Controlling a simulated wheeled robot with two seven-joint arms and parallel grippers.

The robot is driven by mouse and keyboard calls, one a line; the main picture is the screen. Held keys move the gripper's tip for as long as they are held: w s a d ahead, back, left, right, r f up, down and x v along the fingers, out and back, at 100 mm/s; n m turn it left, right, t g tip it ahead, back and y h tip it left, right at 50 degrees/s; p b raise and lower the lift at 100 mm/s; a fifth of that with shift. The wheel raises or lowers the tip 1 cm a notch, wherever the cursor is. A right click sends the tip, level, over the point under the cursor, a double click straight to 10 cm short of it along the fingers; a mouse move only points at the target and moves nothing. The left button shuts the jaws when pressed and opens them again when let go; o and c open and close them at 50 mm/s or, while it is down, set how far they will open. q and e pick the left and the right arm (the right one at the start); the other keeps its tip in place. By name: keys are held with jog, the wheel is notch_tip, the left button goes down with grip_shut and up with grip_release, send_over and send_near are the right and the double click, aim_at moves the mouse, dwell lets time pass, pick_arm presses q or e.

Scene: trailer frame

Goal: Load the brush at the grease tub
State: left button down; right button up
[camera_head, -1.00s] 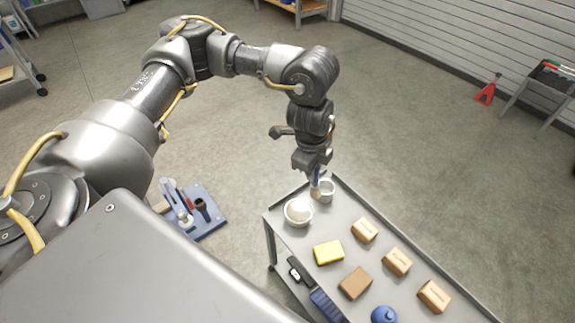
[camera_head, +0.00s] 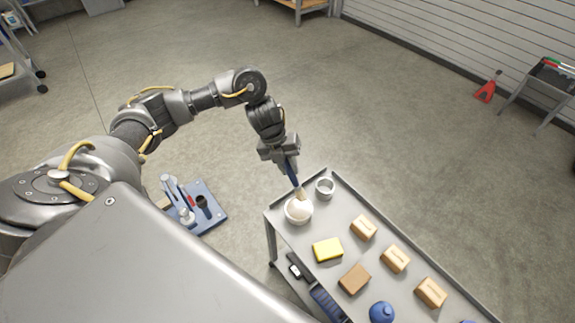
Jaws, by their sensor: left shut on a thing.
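My left gripper (camera_head: 287,160) is shut on the brush and points down over the far left corner of the cart. The brush (camera_head: 294,180) has a blue handle and pale bristles, and it tilts down to the right. Its bristle end is at the grease tub (camera_head: 299,211), a white round bowl with pale contents. I cannot tell how deep the bristles reach into the contents. My right gripper is out of view.
An empty-looking grey cup (camera_head: 325,187) stands behind the tub on the grey cart (camera_head: 333,216). A yellow sponge (camera_head: 328,249), a brown block (camera_head: 355,279), several small boxes (camera_head: 396,260) and a blue item (camera_head: 382,312) lie nearer. A blue tool stand (camera_head: 205,214) is left of the cart.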

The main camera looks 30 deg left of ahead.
pick_arm(q)
jog(key=shift+a, duration=0.1)
jog(key=shift+f, duration=0.1)
jog(key=shift+f+b, duration=0.35)
notch_tip(320, 180, down, 5)
jog(key=b, duration=0.5)
jog(key=shift+f, duration=0.15)
jog(key=shift+f+b, duration=0.45)
jog(key=shift+f, duration=0.2)
dwell(0.8)
jog(key=shift+s, duration=0.1)
dwell(1.0)
jog(key=shift+r, duration=0.1)
